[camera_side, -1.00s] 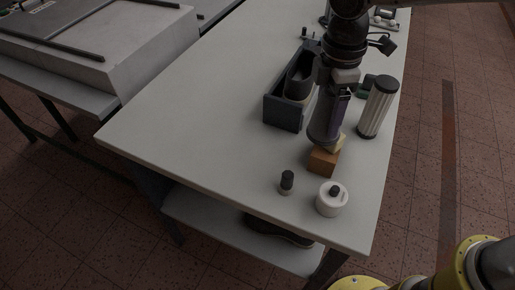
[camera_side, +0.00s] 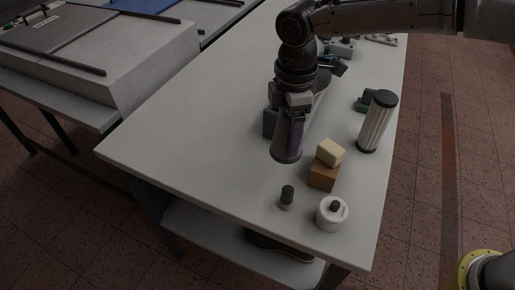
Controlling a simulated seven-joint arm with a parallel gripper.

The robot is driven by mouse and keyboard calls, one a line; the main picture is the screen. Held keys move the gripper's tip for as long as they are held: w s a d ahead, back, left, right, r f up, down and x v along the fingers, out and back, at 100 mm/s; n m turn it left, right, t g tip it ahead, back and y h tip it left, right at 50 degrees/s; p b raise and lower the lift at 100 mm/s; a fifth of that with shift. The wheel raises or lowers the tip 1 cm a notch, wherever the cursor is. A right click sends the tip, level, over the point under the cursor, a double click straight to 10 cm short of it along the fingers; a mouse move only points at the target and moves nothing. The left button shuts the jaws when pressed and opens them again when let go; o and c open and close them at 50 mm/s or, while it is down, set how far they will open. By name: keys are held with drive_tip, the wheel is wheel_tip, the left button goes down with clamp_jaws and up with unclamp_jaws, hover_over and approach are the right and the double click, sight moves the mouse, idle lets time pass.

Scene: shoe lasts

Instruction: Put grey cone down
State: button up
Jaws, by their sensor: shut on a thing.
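The grey cone (camera_side: 286,144) hangs upright from my gripper (camera_side: 293,103), its wide rounded end downward. My gripper is shut on its upper part. The cone is above the pale table (camera_side: 190,140), in front of a dark open box (camera_side: 269,123) that it and my gripper largely hide. I cannot tell how large the gap is between the cone's lower end and the table.
A yellow block (camera_side: 330,152) sits on a brown block (camera_side: 322,178) to the right of the cone. A ribbed cylinder (camera_side: 376,122), a small dark-capped bottle (camera_side: 287,197) and a white round pot (camera_side: 332,214) stand nearby. The table's left front is clear.

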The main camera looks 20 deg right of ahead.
drive_tip(key=w+a+f, duration=0.1)
drive_tip(key=w+f, duration=0.1)
drive_tip(key=w+a+f, duration=0.1)
drive_tip(key=f, duration=0.1)
drive_tip(key=w+a+f, duration=0.2)
drive_tip(key=shift+w+f, duration=0.2)
drive_tip(key=shift+w, duration=0.15)
drive_tip(key=shift+w+a+f, duration=0.1)
drive_tip(key=shift+w+f, duration=0.05)
drive_tip(key=shift+f, duration=0.7)
drive_tip(key=shift+w+a+f, duration=0.1)
drive_tip(key=shift+f, duration=0.7)
drive_tip(key=shift+f, duration=0.15)
drive_tip(key=o, duration=1.6)
drive_tip(key=shift+c, duration=0.2)
wheel_tip(320, 180, up, 14)
drive_tip(key=shift+w+d, duration=0.25)
drive_tip(key=shift+d, duration=0.15)
